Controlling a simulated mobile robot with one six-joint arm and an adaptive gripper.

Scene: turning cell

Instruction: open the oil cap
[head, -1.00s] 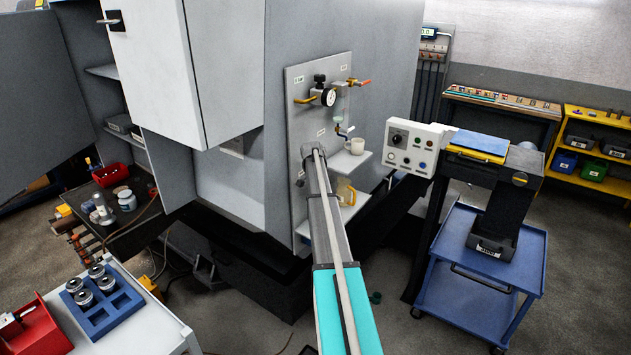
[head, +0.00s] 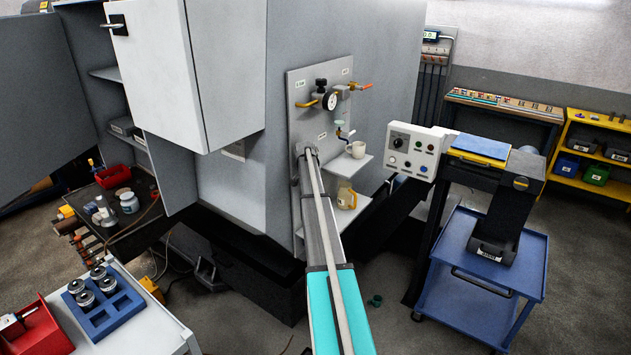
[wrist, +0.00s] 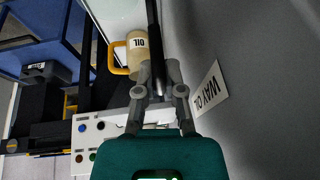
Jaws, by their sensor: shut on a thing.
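My gripper (wrist: 159,76) is shut on a dark, narrow part between its fingertips in the wrist view. A white plate reading WAY OIL (wrist: 209,88) is on the grey surface right of the fingers. In the head view my arm reaches the grey panel (head: 302,82), and its end hides the cap. A pale oil jug with a yellow handle (head: 345,196) stands on the lower shelf; it also shows beyond the fingers in the wrist view (wrist: 137,57).
A gauge (head: 332,100), valves and a sight glass are on the panel above my arm. A mug (head: 358,149) stands on the upper shelf. A control box (head: 412,151) and a blue cart (head: 484,270) are at right. A white bench (head: 140,325) is at lower left.

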